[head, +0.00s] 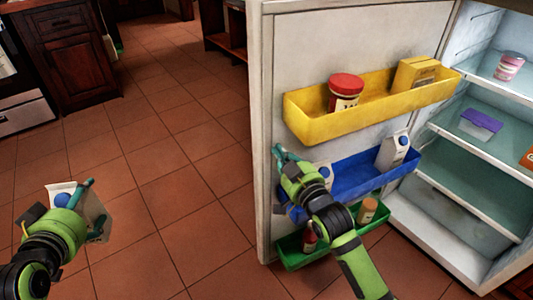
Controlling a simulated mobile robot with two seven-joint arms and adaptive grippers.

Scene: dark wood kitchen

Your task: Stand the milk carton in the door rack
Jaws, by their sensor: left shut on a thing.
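My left gripper (97,210) is shut on a white milk carton (60,188) with a blue cap, at the lower left, held tilted above the tiled floor and well away from the fridge. The fridge door stands open with a yellow rack (315,130), a blue rack (362,181) and a green rack (289,262). A white carton (396,143) with a bluish cap stands at the right end of the blue rack. My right gripper (284,154) is in front of the door's left part, by the blue rack; its finger opening is unclear. My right arm hides part of the blue and green racks.
The yellow rack holds a red-lidded jar (345,92) and a yellow box (416,73). A blue round thing (326,171) shows behind my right gripper. Bottles (367,210) stand in the green rack. Fridge shelves at right hold a cup (508,67) and a purple-lidded tub (481,124). The middle floor is clear.

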